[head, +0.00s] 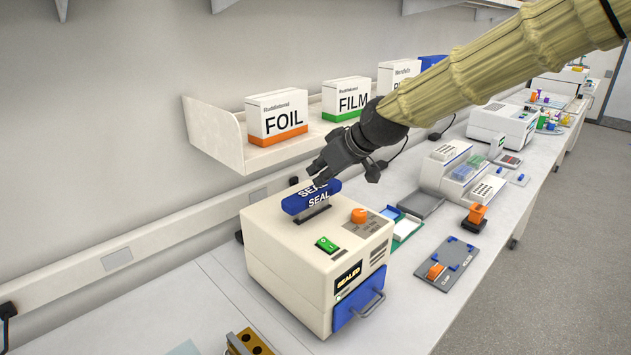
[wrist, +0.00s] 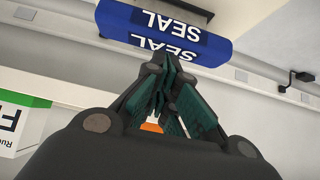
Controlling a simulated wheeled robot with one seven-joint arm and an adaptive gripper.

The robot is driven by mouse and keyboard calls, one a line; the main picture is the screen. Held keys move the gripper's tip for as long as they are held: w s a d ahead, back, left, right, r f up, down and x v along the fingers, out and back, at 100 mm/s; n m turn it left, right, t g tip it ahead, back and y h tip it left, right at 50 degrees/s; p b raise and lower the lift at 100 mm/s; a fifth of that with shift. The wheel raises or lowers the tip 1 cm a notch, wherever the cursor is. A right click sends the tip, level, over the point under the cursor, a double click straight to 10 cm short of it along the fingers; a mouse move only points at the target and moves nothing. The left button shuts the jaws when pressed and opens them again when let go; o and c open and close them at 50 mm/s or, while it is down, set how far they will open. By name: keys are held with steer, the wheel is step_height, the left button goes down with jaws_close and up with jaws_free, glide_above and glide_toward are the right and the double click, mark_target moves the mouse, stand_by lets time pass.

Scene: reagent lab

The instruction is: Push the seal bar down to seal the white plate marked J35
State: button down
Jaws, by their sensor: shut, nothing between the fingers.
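The heat sealer (head: 310,265) is a cream box on the bench in the head view. Its blue seal bar (head: 316,203), marked SEAL, lies across the top on a dark mount. The bar also shows at the top of the wrist view (wrist: 190,38). The sealer's display (head: 348,276) reads SEALED. A blue drawer (head: 357,303) with a handle is shut at the front. My gripper (head: 318,180) is shut and empty at the upper right edge of the bar; I cannot tell whether it touches. No plate marked J35 is seen.
The sealer has an orange knob (head: 359,215) and a green switch (head: 326,244). A wall shelf (head: 222,138) behind holds FOIL (head: 277,115) and FILM (head: 347,97) boxes. Right of the sealer are a green-edged tray (head: 407,229) and a grey clamp plate (head: 447,262). The front bench is mostly clear.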

steer(key=b+v, duration=0.2)
steer(key=v, duration=0.6)
steer(key=shift+d+r, duration=0.1)
